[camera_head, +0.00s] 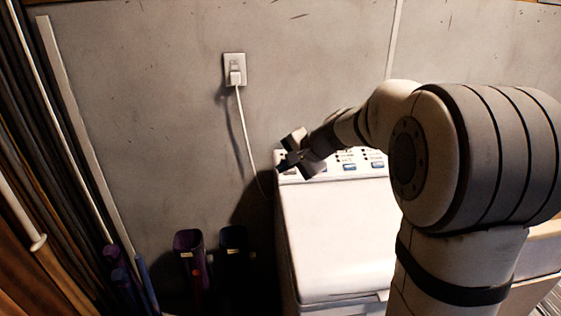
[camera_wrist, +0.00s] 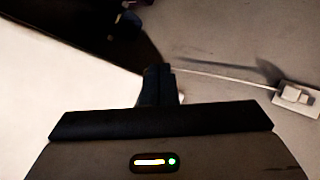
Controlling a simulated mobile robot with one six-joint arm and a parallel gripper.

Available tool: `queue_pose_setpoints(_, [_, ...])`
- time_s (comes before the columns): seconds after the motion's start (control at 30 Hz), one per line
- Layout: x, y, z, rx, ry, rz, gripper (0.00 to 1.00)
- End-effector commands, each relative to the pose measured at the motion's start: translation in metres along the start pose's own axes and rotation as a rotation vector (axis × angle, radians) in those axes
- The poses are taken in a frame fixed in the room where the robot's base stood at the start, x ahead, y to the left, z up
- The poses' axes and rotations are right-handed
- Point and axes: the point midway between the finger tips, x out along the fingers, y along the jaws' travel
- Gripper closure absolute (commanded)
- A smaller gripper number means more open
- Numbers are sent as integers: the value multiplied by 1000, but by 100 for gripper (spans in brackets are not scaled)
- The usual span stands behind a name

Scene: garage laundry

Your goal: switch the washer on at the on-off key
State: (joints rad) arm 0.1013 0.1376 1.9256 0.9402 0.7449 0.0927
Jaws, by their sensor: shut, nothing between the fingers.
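The white washer (camera_head: 335,240) stands against the back wall with its lid shut. Its control panel (camera_head: 360,157) runs along the back edge, with blue keys and small dark marks. My gripper (camera_head: 291,160) is shut and empty over the panel's left end. It covers part of that end, and I cannot pick out the on-off key or tell whether the fingertips touch the panel. In the wrist view the dark fingers (camera_wrist: 157,86) are together, with the white washer top (camera_wrist: 60,90) to their left.
A wall outlet (camera_head: 234,61) holds a plug with a white cord (camera_head: 247,135) hanging behind the washer. A purple bin (camera_head: 189,262) and a dark blue bin (camera_head: 234,262) stand left of the washer. Long poles (camera_head: 85,140) lean at the far left.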

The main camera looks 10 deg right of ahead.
Motion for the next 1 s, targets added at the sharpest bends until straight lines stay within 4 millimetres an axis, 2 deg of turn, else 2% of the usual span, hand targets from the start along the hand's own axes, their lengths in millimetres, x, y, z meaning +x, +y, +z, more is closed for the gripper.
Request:
queue_pose_setpoints(0.03, [22, -4, -26, 88, 8, -47, 100])
queue_pose_setpoints(0.2, [72, -20, -102, 350, 48, -206, 100])
queue_pose_setpoints(0.3, [92, -21, -137, 469, 66, -276, 100])
queue_pose_setpoints(0.4, [105, -20, -161, 549, 80, -324, 100])
queue_pose_setpoints(0.57, [113, -19, -177, 606, 89, -359, 100])
queue_pose_setpoints(1.0, [118, -16, -179, 610, 90, -360, 100])
